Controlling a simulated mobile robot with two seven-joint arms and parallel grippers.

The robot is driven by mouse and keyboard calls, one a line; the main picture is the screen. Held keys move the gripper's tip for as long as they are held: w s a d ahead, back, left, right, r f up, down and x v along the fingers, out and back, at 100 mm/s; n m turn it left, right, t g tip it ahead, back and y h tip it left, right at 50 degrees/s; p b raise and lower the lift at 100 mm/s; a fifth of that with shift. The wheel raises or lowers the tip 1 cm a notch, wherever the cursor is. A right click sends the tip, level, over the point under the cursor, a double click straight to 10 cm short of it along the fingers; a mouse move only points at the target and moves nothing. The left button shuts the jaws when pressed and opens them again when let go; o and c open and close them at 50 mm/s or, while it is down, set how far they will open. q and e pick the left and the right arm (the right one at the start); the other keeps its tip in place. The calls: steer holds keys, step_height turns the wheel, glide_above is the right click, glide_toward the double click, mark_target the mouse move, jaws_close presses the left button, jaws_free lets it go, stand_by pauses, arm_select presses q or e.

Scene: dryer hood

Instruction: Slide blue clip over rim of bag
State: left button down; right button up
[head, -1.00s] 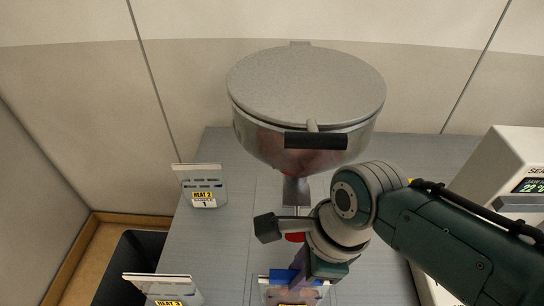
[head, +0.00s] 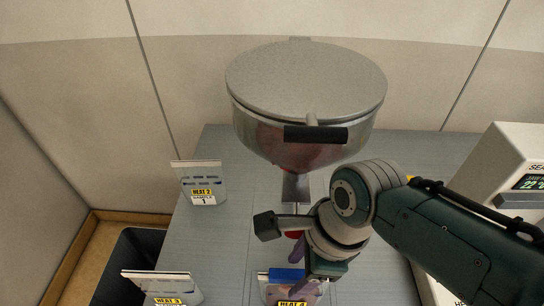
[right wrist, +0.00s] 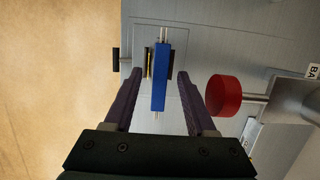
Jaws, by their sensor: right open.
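The blue clip (head: 287,274) sits at the top rim of the front bag labelled HEAT 4 (head: 293,292), at the bottom of the head view. In the right wrist view the clip (right wrist: 160,77) is a long blue bar lying along the bag's rim, seen from above. My right gripper (right wrist: 160,78) is open, with one purple finger on each side of the clip and a visible gap to each. In the head view my right gripper (head: 300,268) is just over the clip and partly hidden by its own wrist. My left gripper is out of view.
A large lidded metal hopper (head: 305,95) stands behind, with a spout below. A red knob (right wrist: 223,95) is close to the right finger. A sealer machine (head: 510,180) is at right.

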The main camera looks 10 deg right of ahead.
steer(key=w+p+v, duration=0.1)
steer(key=p+v, duration=0.2)
steer(key=v, duration=0.7)
steer(key=s+d+r+n+t+h, duration=0.1)
steer(key=s+d+r+n, duration=0.35)
steer(key=n, duration=0.65)
steer(key=s+d+r+n+t+h, duration=0.15)
steer(key=s+r+n, duration=0.35)
steer(key=s+n, duration=0.5)
step_height(320, 180, up, 13)
steer(key=w+n+p, duration=0.2)
steer(key=p, duration=1.1)
steer(key=shift+d+r, duration=0.2)
steer(key=shift+d, duration=0.25)
